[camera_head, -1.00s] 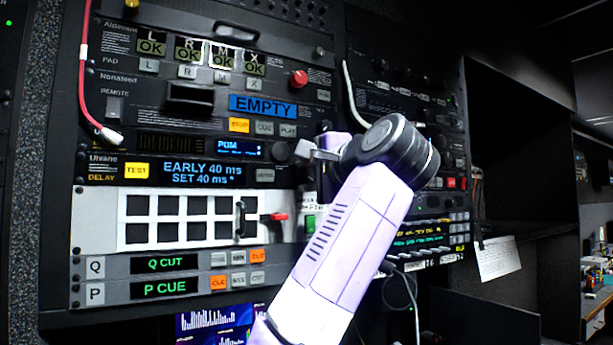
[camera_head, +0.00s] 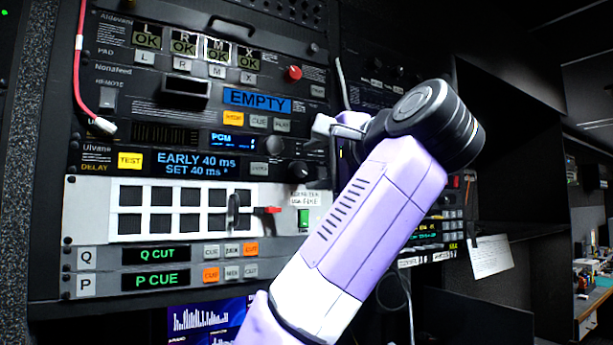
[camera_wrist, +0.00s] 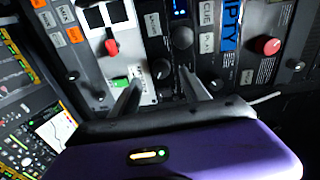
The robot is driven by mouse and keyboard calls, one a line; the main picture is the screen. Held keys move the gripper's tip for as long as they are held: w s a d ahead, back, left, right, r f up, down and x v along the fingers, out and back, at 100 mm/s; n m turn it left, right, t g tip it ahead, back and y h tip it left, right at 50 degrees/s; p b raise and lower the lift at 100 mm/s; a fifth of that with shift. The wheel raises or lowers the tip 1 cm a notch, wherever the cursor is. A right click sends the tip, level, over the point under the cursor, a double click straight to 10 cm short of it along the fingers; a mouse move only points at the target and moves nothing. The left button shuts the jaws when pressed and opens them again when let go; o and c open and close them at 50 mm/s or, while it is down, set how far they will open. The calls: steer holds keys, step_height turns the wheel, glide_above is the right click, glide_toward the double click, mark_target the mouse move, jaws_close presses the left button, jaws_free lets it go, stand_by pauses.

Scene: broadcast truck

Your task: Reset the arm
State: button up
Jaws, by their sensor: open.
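My arm, purple and white with a black joint, rises in front of the rack in the head view. My gripper (camera_head: 341,127) is partly hidden behind the arm there, with one finger showing near the rack's knobs. In the wrist view my gripper (camera_wrist: 158,85) has its two grey fingers apart with nothing between them. They point at the rack face (camera_wrist: 155,55) near black knobs. A green switch (camera_wrist: 119,82) and a red-tipped lever (camera_wrist: 111,47) lie left of the fingers, and a round red knob (camera_wrist: 267,45) lies to the right.
The rack holds an "EMPTY" display (camera_head: 257,102), a delay unit reading "EARLY 40 ms" (camera_head: 195,163), a white panel of dark squares (camera_head: 175,209) and Q/P units (camera_head: 163,281). A red cable (camera_head: 77,70) hangs at left. A dark open shelf (camera_head: 510,150) is at right.

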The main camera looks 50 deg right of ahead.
steer(key=shift+s+a, duration=0.25)
steer(key=shift+s, duration=0.35)
